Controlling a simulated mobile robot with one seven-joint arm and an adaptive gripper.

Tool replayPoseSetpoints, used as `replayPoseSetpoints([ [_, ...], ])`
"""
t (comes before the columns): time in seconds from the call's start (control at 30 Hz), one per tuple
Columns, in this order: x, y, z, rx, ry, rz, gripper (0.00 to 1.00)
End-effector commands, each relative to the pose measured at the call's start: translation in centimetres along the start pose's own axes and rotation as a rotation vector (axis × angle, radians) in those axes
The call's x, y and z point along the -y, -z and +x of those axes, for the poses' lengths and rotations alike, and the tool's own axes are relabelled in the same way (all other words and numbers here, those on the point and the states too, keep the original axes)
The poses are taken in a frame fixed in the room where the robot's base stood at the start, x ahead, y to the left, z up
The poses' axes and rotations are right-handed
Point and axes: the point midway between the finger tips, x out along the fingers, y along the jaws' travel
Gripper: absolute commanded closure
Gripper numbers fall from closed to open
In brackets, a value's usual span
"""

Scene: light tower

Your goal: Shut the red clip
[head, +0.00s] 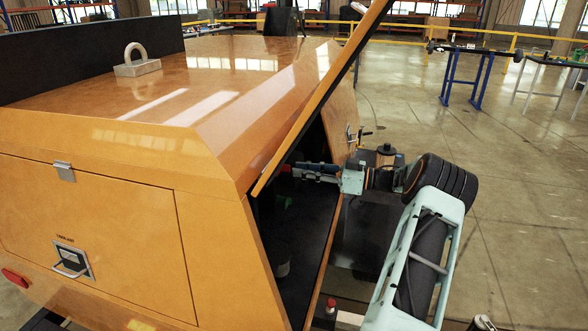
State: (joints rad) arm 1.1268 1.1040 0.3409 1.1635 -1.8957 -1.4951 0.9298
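My gripper (299,170) reaches from the right into the dark opening in the side of the orange housing (225,130). It points left, under the raised orange door. A small red spot (286,168) shows right at its fingertips. It may be the red clip, but it is too small and shaded to tell its shape or whether it is open. I cannot tell whether the fingers touch it. The fingers are dark against the dark inside, and their gap cannot be made out.
The raised door (318,92) slants close above my gripper. A dark cylindrical part (282,255) stands low inside the opening. A grey lifting ring (137,60) sits on the housing top. The floor (520,180) to the right is mostly clear, with blue trestles (467,75) farther back.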

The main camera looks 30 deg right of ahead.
Motion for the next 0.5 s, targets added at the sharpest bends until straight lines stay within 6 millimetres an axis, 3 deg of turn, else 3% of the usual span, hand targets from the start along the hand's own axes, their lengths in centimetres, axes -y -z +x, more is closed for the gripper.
replayPoseSetpoints([
  [0.2, 0.0, 0.1, -3.2, -0.001, 0.000, -0.001, 0.78],
  [0.5, 0.1, 0.2, -4.6, -0.003, 0.002, -0.001, 0.78],
])
